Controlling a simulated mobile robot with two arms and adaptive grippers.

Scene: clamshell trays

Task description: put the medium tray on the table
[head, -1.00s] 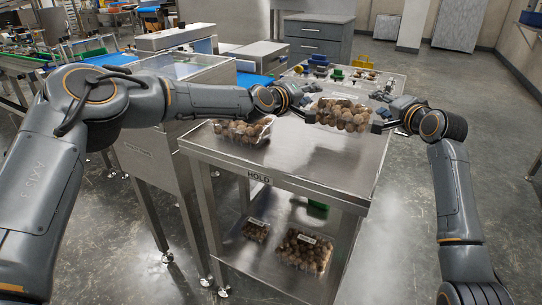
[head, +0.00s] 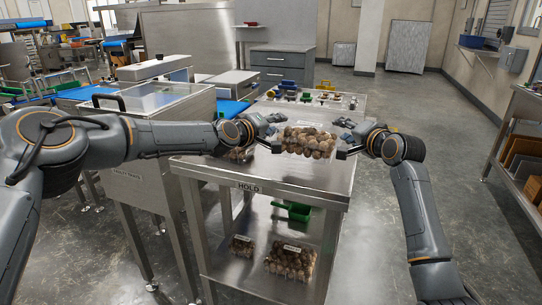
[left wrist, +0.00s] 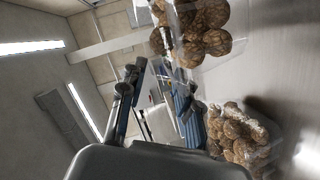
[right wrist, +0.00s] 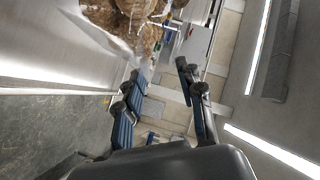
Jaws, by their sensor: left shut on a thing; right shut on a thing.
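The medium tray (head: 308,141) is a clear clamshell full of round brown items with a pale label, over the steel table (head: 300,180). My left gripper (head: 275,147) is shut on its left end and my right gripper (head: 344,153) on its right end. The tray looks about level; I cannot tell whether its underside touches the table. It also shows in the left wrist view (left wrist: 205,35) and the right wrist view (right wrist: 125,18). Another filled clamshell (left wrist: 240,138) stands on the table, mostly hidden behind my left arm in the head view.
Small coloured items (head: 310,96) stand at the far end. A steel machine (head: 150,110) adjoins on the left. The front tabletop is bare.

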